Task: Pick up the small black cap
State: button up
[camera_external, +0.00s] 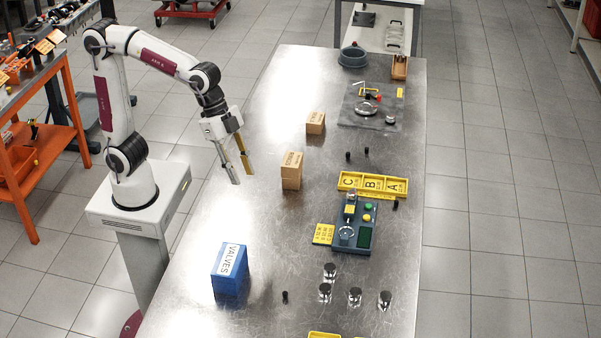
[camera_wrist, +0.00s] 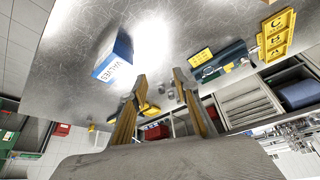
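Several small black pieces that look like caps stand on the metal table. One black cap (camera_external: 285,296) is near the front, right of the blue box. Two more, a black cap (camera_external: 348,155) and its neighbour (camera_external: 366,152), stand mid-table behind the lettered tray. Another dark piece (camera_external: 395,204) is at that tray's right end. My gripper (camera_external: 243,179) is open and empty, pointing down above the table's left edge, apart from all of them. In the wrist view my gripper (camera_wrist: 158,84) shows its two fingers spread with nothing between; I cannot make out a cap there.
A blue VALVES box (camera_external: 229,270) stands front left, with cardboard boxes (camera_external: 291,171) (camera_external: 315,123) farther back. A yellow A-B-C tray (camera_external: 373,184), a blue-grey device (camera_external: 353,225) and several metal cylinders (camera_external: 355,297) occupy the right side. The table (camera_external: 270,220) between is clear.

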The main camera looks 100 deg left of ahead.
jog(key=w+d+f+m+h, duration=0.1)
jog(key=w+d+f+m, duration=0.3)
jog(key=w+d, duration=0.5)
jog(key=m+g, duration=0.2)
send_near(285, 293)
jog(key=shift+w+a+f+h, duration=0.2)
jog(key=shift+f+h, duration=0.1)
jog(key=shift+f, duration=0.1)
jog(key=shift+x, duration=1.3)
jog(key=shift+x, duration=2.65)
jog(key=shift+s, duration=0.15)
jog(key=c, duration=0.8)
